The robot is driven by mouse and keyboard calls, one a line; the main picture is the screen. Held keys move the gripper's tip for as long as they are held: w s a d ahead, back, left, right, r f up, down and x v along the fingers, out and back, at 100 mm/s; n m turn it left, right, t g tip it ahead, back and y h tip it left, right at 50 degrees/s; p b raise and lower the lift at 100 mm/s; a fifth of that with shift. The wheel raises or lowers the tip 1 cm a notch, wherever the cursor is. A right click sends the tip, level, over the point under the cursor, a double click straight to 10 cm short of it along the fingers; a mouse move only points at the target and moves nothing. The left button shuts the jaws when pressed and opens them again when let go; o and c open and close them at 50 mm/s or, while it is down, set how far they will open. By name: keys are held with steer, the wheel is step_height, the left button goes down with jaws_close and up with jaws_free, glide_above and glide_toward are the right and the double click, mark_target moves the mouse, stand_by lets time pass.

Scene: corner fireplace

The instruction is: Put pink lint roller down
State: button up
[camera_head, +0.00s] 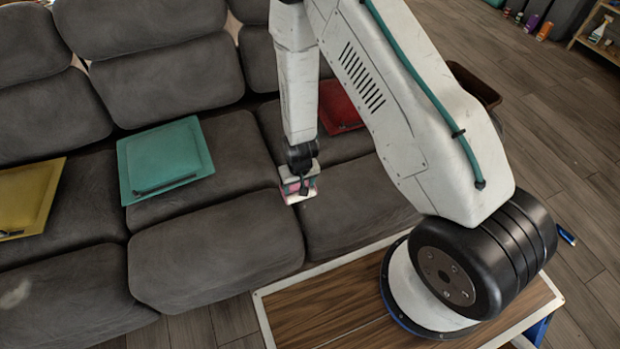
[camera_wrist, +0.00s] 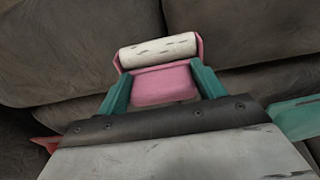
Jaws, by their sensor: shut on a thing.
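The pink lint roller (camera_wrist: 165,84) has a pink body and a white roll with dark specks. In the wrist view it sits between the teal fingers of my gripper (camera_wrist: 164,88), which is shut on it. In the head view my gripper (camera_head: 299,186) is low over the grey sofa (camera_head: 205,255), near the gap between two front seat sections. Only a small pink and white part of the lint roller shows there. I cannot tell whether the lint roller touches the sofa.
A teal cushion (camera_head: 166,158) lies on the seat to the left, and a yellow cushion (camera_head: 28,195) farther left. A red cushion (camera_head: 340,107) is behind my arm. A wooden-topped table (camera_head: 325,312) stands in front. The front seat sections around my gripper look clear.

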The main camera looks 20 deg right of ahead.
steer(key=w+d, duration=0.2)
steer(key=d, duration=0.1)
steer(key=w+d, duration=0.1)
steer(key=shift+w+d+f, duration=0.15)
steer(key=shift+d+f, duration=0.1)
steer(key=shift+d, duration=0.05)
steer(key=shift+w+d+f, duration=0.1)
steer(key=shift+d+f, duration=0.1)
steer(key=shift+f, duration=0.7)
steer(key=shift+w+d+f, duration=0.1)
steer(key=shift+d+f, duration=0.05)
steer(key=shift+f, duration=0.75)
steer(key=shift+f, duration=0.15)
steer(key=o, duration=1)
steer(key=shift+o, duration=0.2)
